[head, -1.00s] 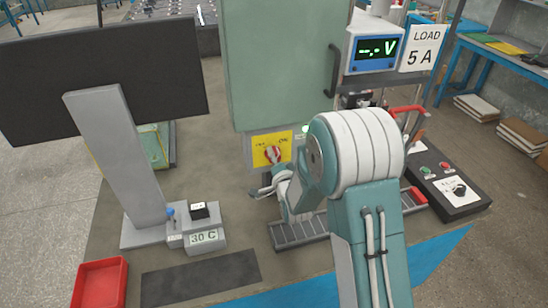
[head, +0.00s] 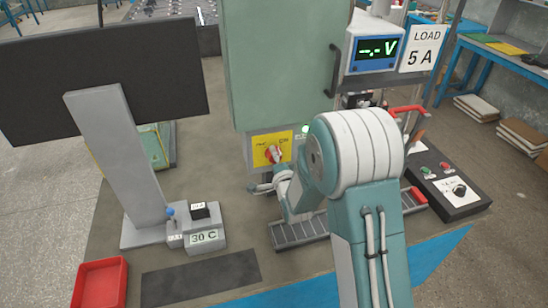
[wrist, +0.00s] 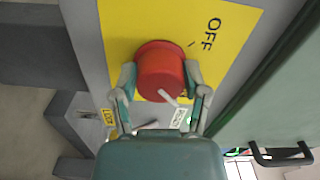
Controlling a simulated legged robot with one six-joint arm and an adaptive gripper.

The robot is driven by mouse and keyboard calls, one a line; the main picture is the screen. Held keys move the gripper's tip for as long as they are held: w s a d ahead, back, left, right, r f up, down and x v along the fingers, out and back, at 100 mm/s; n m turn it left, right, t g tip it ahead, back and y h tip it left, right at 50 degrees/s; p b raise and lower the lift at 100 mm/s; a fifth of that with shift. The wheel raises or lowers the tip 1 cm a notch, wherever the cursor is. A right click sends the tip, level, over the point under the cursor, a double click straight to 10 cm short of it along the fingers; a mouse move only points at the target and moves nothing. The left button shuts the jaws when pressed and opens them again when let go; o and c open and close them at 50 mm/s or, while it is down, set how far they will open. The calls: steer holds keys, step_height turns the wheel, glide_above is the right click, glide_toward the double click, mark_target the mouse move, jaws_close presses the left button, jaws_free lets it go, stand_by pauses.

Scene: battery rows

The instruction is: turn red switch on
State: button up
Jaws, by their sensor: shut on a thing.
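The red switch (head: 273,154) is a round red knob on a yellow plate (head: 262,144) low on the front of the green cabinet. In the wrist view the red knob (wrist: 161,72) sits between the two fingers of my gripper (wrist: 160,78), with a fingertip against each side. The plate's OFF label (wrist: 211,33) shows above and right of the knob in that view. In the head view my gripper (head: 278,170) is just below and against the knob, partly covered by my own arm.
The green cabinet (head: 280,60) rises above the switch. A blue voltage display (head: 375,51) and a "LOAD 5 A" sign (head: 421,47) are at its right. A red tray (head: 100,284) lies at the front left. A slotted rail (head: 300,232) lies below.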

steer(key=o, duration=1.1)
steer(key=shift+d+f, duration=0.1)
steer(key=shift+f, duration=0.1)
steer(key=shift+o, duration=0.2)
steer(key=shift+r, duration=0.1)
steer(key=s+d, duration=0.2)
steer(key=s, duration=0.9)
steer(key=shift+s+d, duration=0.15)
steer(key=shift+s, duration=0.15)
